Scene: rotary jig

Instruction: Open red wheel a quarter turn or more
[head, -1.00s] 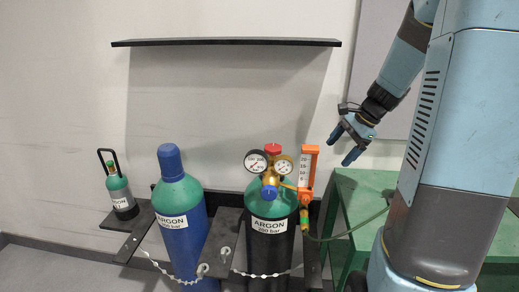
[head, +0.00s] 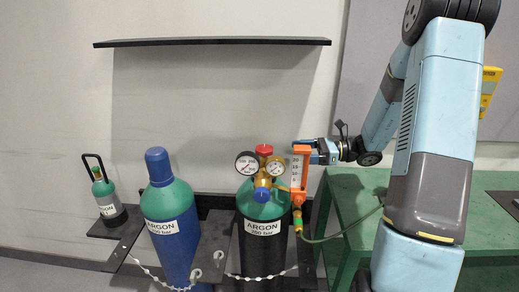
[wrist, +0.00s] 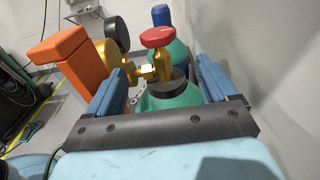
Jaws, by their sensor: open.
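The red wheel (head: 264,149) sits on top of the brass valve of the right argon cylinder (head: 253,255), above two round gauges. In the wrist view the red wheel (wrist: 157,37) is seen from the side on its brass stem, beyond the fingertips and roughly between their lines. My gripper (wrist: 161,83) is open, with its two blue fingers apart and nothing between them. In the head view my gripper (head: 318,152) points left, behind the orange flow meter, which hides its fingertips in part. The gap to the wheel is hard to judge.
The orange flow meter (head: 300,168) stands close beside the gripper and shows at left in the wrist view (wrist: 60,50). A gauge (head: 247,164) flanks the valve. A blue-capped argon cylinder (head: 173,225) and a small cylinder (head: 106,197) stand left. A green table (head: 350,205) stands right.

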